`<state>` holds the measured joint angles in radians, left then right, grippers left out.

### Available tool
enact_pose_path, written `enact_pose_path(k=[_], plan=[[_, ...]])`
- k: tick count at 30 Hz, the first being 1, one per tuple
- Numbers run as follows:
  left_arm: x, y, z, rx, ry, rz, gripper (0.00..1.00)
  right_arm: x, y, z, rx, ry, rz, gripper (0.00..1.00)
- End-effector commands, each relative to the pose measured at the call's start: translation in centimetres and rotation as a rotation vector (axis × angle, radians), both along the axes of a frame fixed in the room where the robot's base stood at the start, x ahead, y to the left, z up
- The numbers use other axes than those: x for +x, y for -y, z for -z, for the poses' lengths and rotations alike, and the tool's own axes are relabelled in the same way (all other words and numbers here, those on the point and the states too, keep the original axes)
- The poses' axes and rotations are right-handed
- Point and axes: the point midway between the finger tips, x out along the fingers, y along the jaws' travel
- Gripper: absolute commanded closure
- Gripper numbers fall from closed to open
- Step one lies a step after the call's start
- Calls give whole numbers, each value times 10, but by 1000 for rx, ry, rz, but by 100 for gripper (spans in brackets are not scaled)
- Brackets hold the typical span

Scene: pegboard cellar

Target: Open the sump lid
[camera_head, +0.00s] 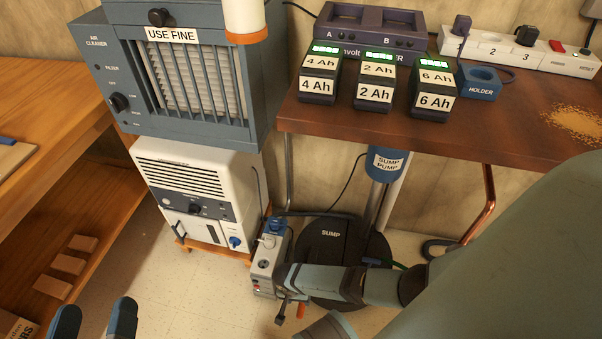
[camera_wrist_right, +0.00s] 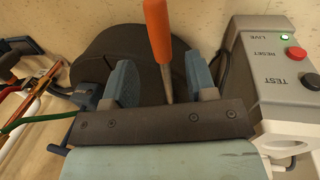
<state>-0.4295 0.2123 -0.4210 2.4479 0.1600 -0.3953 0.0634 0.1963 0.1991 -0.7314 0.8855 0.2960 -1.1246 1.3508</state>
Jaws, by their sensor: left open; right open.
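The sump lid (camera_head: 320,240) is a dark round cover marked SUMP, lying flat on the floor below the bench. My right arm crosses over its near part in the head view. In the right wrist view, the dark round shape (camera_wrist_right: 100,52) lies beyond my right gripper (camera_wrist_right: 161,78). That gripper's two blue-grey fingers stand apart. An orange handle (camera_wrist_right: 157,30) with a thin grey shaft shows between them, with gaps on both sides; it also shows in the head view (camera_head: 301,310). My left gripper (camera_head: 94,318) is open and empty at the lower left, far from the lid.
A grey box (camera_head: 264,262) with TEST and RESET buttons stands just left of the lid. A blue sump pump unit (camera_head: 386,163) rises behind the lid, under the bench (camera_head: 300,118). A white appliance (camera_head: 195,185) stands at left. Open floor lies at lower left.

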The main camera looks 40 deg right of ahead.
Motion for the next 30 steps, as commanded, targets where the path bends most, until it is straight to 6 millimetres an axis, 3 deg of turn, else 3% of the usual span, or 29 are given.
enact_pose_path(k=[1,7,20,21,23,27,30], plan=[[0,0,15,13,-22,8,13,-1,1,17,-1,-1,-1,48],[1,1,35,61,-69,32,13,-6,5,43,-1,-1,-1,48],[2,1,39,82,-76,39,13,-8,7,51,1,1,-1,48],[2,1,39,82,-76,39,13,-8,7,51,1,1,-1,51],[2,1,39,82,-76,39,13,-8,7,51,1,0,-2,64],[2,1,39,82,-76,39,13,-8,7,51,1,0,-2,97],[2,1,39,82,-76,39,13,-8,7,51,1,0,-2,100]])
